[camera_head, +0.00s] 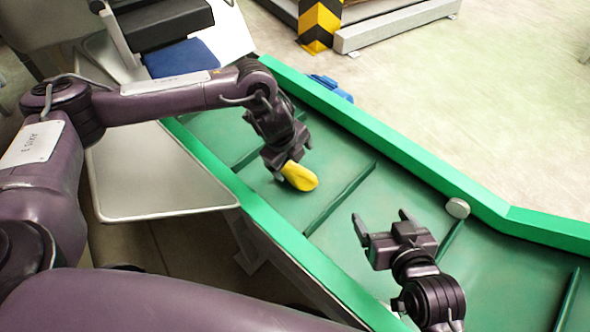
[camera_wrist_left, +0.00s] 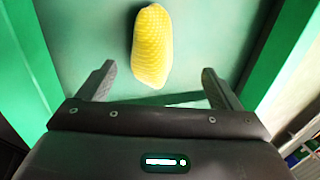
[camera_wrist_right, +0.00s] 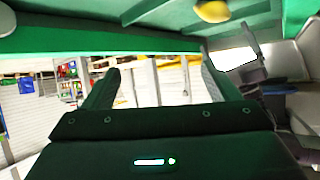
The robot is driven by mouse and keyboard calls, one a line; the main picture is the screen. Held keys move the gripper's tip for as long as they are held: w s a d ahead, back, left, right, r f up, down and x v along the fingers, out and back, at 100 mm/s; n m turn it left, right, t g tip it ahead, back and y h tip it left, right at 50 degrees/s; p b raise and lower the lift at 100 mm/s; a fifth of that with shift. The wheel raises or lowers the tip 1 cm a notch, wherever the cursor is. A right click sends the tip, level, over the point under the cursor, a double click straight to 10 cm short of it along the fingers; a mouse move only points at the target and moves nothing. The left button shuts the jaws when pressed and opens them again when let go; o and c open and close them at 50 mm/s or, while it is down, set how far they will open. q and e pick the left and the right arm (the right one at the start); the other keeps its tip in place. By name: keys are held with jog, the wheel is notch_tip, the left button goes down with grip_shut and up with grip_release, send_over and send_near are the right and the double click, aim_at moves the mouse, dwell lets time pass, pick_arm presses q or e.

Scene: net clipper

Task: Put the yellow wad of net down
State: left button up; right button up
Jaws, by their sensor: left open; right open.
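The yellow wad of net (camera_head: 301,177) is at the fingertips of my left gripper (camera_head: 281,166), over the green conveyor belt. In the left wrist view the wad (camera_wrist_left: 152,45) is elongated, with a mesh texture. It lies in front of and between the spread fingers, with a gap on both sides. Whether it rests fully on the belt is hard to tell. My right gripper (camera_head: 381,217) is open and empty above the belt, to the right of the wad. The wad also shows at the top of the right wrist view (camera_wrist_right: 212,11).
The green conveyor (camera_head: 345,245) has raised cross ribs and a green side wall (camera_head: 390,143). A pale round disc (camera_head: 457,208) sits by the far wall. A grey metal tray (camera_head: 150,180) stands left of the conveyor. Belt between the grippers is clear.

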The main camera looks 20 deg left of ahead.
aim_at(296, 170)
pick_arm(q)
jog(key=shift+x, duration=0.95)
notch_tip(296, 170, down, 2)
jog(key=shift+d+f+b, duration=0.1)
jog(key=shift+f+b, duration=0.15)
jog(key=shift+b, duration=0.6)
jog(key=shift+b+x, duration=0.5)
jog(key=shift+x, duration=0.65)
jog(key=shift+f, duration=0.15)
jog(key=c, duration=1.1)
pick_arm(e)
notch_tip(296, 170, up, 21)
jog(key=w+t+y, duration=0.2)
jog(key=t+y, duration=0.2)
jog(key=t, duration=0.7)
jog(key=shift+w+d+r, duration=0.2)
jog(key=shift+w+d, duration=0.2)
